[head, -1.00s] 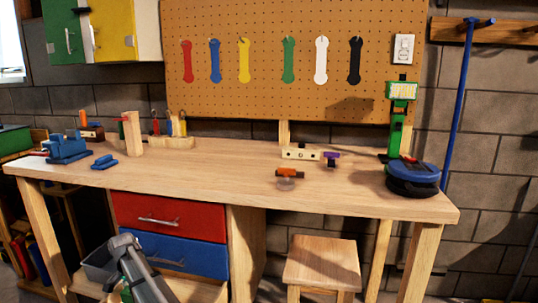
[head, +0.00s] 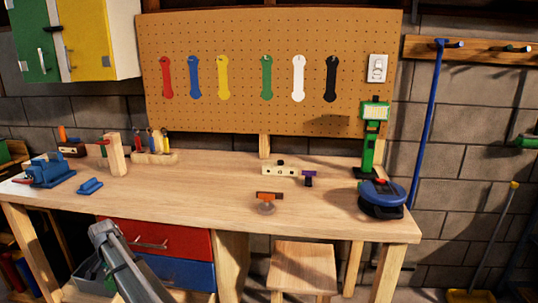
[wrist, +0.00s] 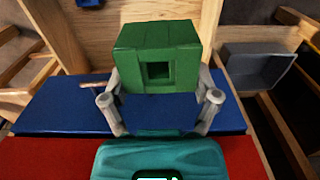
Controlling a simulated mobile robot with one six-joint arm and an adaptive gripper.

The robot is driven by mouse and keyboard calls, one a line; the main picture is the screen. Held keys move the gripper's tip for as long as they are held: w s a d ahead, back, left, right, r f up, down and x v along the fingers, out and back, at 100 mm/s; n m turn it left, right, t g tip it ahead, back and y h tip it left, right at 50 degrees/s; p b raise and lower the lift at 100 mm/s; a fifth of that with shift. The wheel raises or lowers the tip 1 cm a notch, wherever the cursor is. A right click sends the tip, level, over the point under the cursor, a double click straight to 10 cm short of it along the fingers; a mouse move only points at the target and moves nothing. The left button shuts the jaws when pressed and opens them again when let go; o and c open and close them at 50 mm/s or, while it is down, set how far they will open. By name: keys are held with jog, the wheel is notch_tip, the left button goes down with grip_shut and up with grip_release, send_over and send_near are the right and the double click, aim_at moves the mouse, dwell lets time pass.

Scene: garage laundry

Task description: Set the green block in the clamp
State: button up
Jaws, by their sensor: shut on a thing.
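The green block (wrist: 152,45) is a cube with a square hole in its near face, seen in the wrist view. My gripper (wrist: 160,98) is shut on it, with one grey finger at each side. In the head view my arm is low at the left in front of the drawers; my gripper and the block cannot be made out there. A blue vise-like clamp (head: 48,172) stands on the left end of the workbench, well apart from the block. Its jaw gap is too small to judge.
The workbench (head: 200,196) has a loose blue piece (head: 90,186), a wooden post (head: 115,155), an orange-topped item (head: 268,200) and a blue round device (head: 382,197). A stool (head: 303,267) stands in front. The drawers (wrist: 70,105) and a grey bin (wrist: 258,65) lie behind the block.

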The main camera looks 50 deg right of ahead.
notch_tip(320, 180, up, 38)
jog(key=p, duration=3.6)
jog(key=shift+p, duration=0.35)
